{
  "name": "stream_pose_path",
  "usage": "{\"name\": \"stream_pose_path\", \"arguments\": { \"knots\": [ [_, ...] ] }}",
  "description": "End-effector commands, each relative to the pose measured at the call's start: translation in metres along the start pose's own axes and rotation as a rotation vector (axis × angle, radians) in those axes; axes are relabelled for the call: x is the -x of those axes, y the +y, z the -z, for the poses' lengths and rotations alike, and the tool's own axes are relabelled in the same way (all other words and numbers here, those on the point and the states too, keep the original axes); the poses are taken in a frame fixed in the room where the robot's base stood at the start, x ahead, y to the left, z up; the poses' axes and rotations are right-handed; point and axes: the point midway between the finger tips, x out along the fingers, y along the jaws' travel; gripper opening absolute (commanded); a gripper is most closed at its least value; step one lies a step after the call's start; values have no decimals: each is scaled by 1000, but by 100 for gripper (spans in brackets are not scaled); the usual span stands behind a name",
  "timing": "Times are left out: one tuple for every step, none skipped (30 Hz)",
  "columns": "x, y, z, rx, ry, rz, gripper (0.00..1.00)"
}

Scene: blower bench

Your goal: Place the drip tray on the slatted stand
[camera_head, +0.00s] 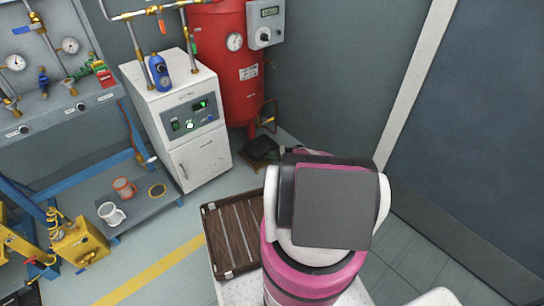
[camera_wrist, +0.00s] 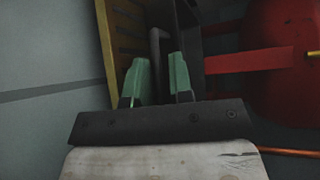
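The drip tray (camera_head: 262,147) is a flat black piece low by the foot of the red tank, left of my arm in the head view.
The red tank (camera_head: 222,60) stands behind, its leg (camera_wrist: 245,57) close on the right in the wrist view. A white cabinet (camera_head: 185,125) is left of it. A brown slatted panel (camera_head: 232,238) lies at lower centre. Floor (camera_head: 185,235) is open at left.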

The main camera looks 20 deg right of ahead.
Motion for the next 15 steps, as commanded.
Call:
{"name": "stream_pose_path", "arguments": {
  "knots": [
    [0, 0, 0, 0, 0, 0, 20],
    [0, 0, 0, 0, 0, 0, 20],
    [0, 0, 0, 0, 0, 0, 20],
    [0, 0, 0, 0, 0, 0, 20],
    [0, 0, 0, 0, 0, 0, 20],
    [0, 0, 0, 0, 0, 0, 20],
    [1, 0, 0, 0, 0, 1, 20],
    [2, 0, 0, 0, 0, 1, 20],
    [5, 0, 0, 0, 0, 1, 20],
    [8, 0, 0, 0, 0, 1, 20],
    [11, 0, 0, 1, 0, 1, 20],
    [16, -1, 0, 1, 0, 0, 20],
    [21, -1, 0, 1, 0, 0, 20],
    [26, 0, 0, 0, 1, 1, 20],
    [34, 0, 0, 0, 2, 1, 20]
  ]
}}
